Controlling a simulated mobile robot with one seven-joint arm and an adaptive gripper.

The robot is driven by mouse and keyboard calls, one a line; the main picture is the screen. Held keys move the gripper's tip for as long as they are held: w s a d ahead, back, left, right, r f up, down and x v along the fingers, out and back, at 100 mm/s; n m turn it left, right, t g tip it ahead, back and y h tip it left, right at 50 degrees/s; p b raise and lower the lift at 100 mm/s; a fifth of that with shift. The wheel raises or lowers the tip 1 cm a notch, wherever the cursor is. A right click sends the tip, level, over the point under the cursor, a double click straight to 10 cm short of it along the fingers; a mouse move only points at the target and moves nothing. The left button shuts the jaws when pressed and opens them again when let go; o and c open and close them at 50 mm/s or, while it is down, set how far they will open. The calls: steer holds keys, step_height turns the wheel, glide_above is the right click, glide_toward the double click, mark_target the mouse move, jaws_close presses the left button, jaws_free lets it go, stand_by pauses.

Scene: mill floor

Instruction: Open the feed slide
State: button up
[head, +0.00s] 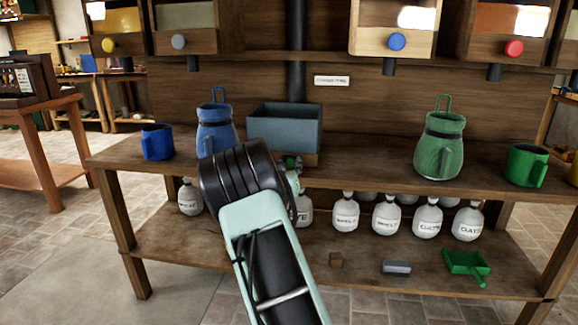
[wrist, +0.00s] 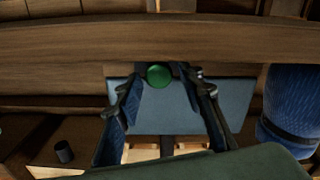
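A green round knob (wrist: 158,75) shows in the wrist view, in front of a blue-grey box. The same blue-grey box (head: 285,128), an open-topped hopper, stands on the bench in the head view, with a bit of green below it beside my arm. My gripper (wrist: 164,88) is open, its two fingers spread on either side of the knob; I see no clear contact. In the head view my arm hides most of the gripper and the area under the box. The feed slide itself is not clearly visible.
A blue jug (head: 215,128) stands close to the hopper, with a blue mug (head: 157,142) beyond. A green jug (head: 440,145) and green mug (head: 525,165) stand at right. Overhead bins have yellow, grey, blue (head: 397,42) and red knobs. Labelled sacks (head: 386,215) fill the lower shelf.

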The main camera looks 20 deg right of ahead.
steer(key=shift+o, duration=0.2)
steer(key=v, duration=1.2)
steer(key=shift+r, duration=0.1)
